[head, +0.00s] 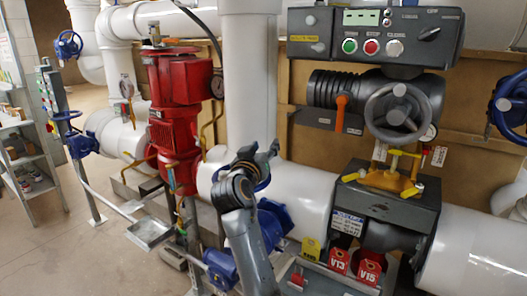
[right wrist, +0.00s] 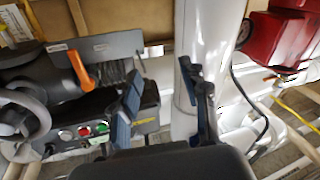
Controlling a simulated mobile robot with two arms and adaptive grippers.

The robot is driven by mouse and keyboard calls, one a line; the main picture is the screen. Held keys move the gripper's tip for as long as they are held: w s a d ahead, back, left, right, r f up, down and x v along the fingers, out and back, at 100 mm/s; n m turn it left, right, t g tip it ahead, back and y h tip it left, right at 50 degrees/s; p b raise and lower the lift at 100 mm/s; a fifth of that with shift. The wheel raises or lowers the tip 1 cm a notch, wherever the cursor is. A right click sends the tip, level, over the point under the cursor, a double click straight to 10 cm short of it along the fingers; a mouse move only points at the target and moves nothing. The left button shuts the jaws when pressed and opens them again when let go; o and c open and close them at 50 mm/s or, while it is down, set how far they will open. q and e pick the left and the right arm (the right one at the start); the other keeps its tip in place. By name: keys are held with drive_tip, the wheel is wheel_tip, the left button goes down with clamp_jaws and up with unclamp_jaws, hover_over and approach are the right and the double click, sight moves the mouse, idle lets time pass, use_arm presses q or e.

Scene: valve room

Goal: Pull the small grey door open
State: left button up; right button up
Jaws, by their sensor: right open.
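The clearest match for the small grey door is a flat dark grey panel (head: 318,118) with small labels, below the ribbed black pipe. I cannot tell its hinge side; it looks shut. An orange lever (head: 342,108) stands in front of it. In the right wrist view, turned upside down, the panel (right wrist: 112,44) and orange lever (right wrist: 80,70) are at the upper left. My right gripper (head: 260,152) is open and empty, left of and below the panel, in front of white pipes. Its parted fingers also show in the right wrist view (right wrist: 160,80). My left gripper is not in view.
A grey control box (head: 375,35) and a handwheel (head: 398,112) are above and right of the panel. A red pump (head: 178,115) stands left of a thick vertical white pipe (head: 250,75). A dark valve box with a yellow handle (head: 390,180) is lower right. Floor is free at the left.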

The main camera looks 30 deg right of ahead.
drive_tip(key=shift+a+f, duration=0.1)
drive_tip(key=shift+f, duration=0.3)
